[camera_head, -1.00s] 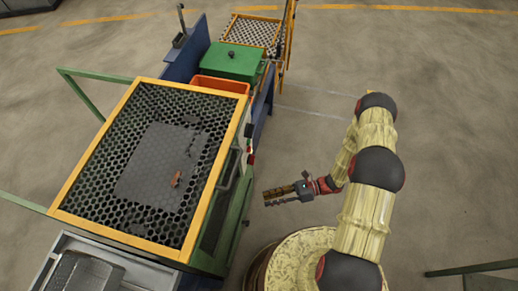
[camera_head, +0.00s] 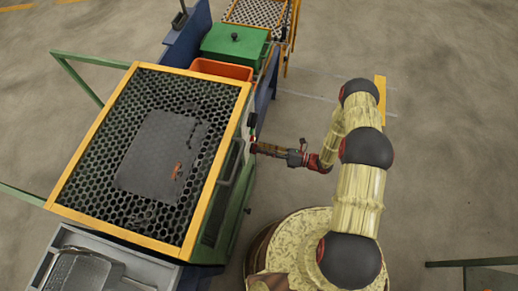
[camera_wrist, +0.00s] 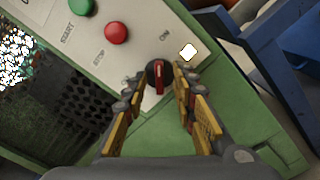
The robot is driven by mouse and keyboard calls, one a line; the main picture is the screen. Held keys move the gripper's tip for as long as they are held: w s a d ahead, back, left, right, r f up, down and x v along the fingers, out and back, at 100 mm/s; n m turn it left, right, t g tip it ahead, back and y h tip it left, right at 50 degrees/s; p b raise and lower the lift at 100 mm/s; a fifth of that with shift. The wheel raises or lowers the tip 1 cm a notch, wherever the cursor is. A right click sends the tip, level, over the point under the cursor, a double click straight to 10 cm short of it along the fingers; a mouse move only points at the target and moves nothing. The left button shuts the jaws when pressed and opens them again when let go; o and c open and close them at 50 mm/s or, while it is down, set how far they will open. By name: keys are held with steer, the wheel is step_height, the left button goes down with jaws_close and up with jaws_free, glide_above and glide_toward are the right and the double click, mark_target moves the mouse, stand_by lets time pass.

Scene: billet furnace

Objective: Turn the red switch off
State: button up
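The red switch (camera_wrist: 159,76), a red bar on a round black knob, sits on the white control panel (camera_wrist: 150,28) in the wrist view. Its bar lies roughly up and down in the picture. The word ON is printed above it to the right. My gripper (camera_wrist: 157,84) is open, with one finger on each side of the knob and small gaps between. I cannot tell how deep the fingertips reach. In the head view my gripper (camera_head: 257,148) is at the right side of the green machine (camera_head: 236,193). The switch is too small to make out there.
A green button (camera_wrist: 81,6) marked START and a red button (camera_wrist: 116,33) marked STOP are up left of the switch. A bright white lamp (camera_wrist: 188,52) is up right. A blue frame (camera_wrist: 262,62) stands to the right. Open floor (camera_head: 445,170) lies right of my arm.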

steer(key=shift+x, duration=0.95)
steer(key=shift+c, duration=1.2)
steer(key=c, duration=0.4)
jaws_close()
